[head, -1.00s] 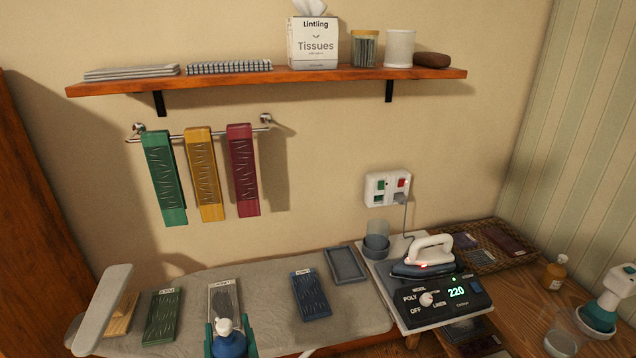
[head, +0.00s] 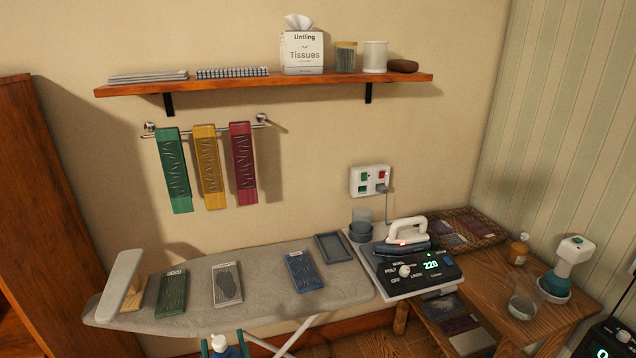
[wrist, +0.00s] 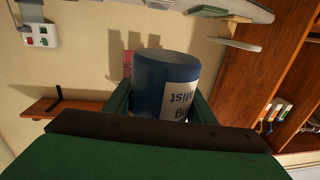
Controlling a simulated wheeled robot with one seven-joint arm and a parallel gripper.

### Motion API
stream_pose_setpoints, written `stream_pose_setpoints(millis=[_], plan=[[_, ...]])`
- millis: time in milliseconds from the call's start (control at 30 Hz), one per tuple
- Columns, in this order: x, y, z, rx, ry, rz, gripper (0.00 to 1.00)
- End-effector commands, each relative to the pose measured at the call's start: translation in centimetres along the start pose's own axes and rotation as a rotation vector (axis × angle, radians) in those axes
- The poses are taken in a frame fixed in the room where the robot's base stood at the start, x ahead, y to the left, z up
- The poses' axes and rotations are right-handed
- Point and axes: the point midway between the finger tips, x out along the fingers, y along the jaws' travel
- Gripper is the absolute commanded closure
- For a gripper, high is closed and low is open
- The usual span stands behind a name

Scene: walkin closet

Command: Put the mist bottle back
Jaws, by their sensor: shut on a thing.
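The mist bottle (head: 226,351), blue with a white cap, is at the bottom edge of the head view, in front of the ironing board (head: 270,273). In the wrist view the blue bottle (wrist: 165,72), with a white label reading "Mist", fills the space between the green fingers. My gripper (wrist: 160,98) is shut on it, one finger on each side. In the head view the fingertips of my gripper (head: 223,346) show beside the bottle. Its lower part is cut off by the frame.
The ironing board holds a green, a grey and a blue cloth piece and an empty grey tray (head: 333,247). An iron (head: 405,238) stands on a control unit (head: 420,272).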

Motion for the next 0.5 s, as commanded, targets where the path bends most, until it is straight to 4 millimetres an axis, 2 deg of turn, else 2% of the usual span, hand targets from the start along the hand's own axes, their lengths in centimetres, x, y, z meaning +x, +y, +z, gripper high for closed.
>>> stream_pose_setpoints(millis=[167, 333, 467, 500], plan=[[1.1, 2.4, 3.3, 0.005, -0.003, 0.048, 0.86], [1.9, 5.2, 7.5, 0.009, -0.003, 0.1, 0.86], [2.1, 7.8, 12.5, 0.012, -0.005, 0.151, 0.86], [2.0, 8.7, 14.3, 0.012, -0.006, 0.168, 0.86]])
